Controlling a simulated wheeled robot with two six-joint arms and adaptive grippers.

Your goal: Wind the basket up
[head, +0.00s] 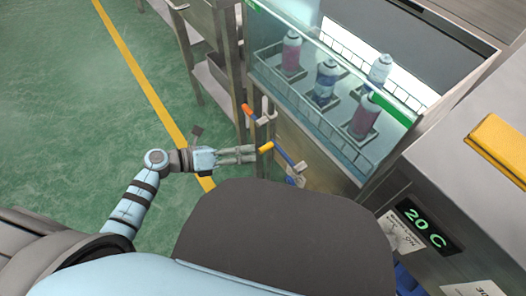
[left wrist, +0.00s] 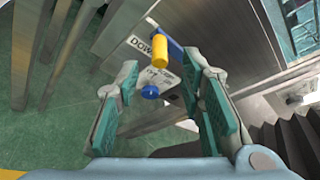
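The wire basket (head: 322,124) sits in a glass-walled tank and carries several spray cans (head: 326,78). On the tank's front side is a crank with a yellow grip (head: 266,147) on a blue arm (head: 284,155). In the left wrist view the yellow grip (left wrist: 159,50) stands ahead, between and beyond the fingertips, near a plate marked DOWN (left wrist: 138,43). My left gripper (head: 256,153) is open and empty, its fingertips close to the yellow grip. It also shows open in the left wrist view (left wrist: 168,82). My right gripper is out of view.
An orange-tipped handle (head: 246,110) sticks out just above the crank. A blue knob (left wrist: 150,92) is on a labelled plate below the grip. A metal table (head: 215,50) stands left of the tank. A 20 C display (head: 427,226) is at right. Green floor (head: 70,100) is clear at left.

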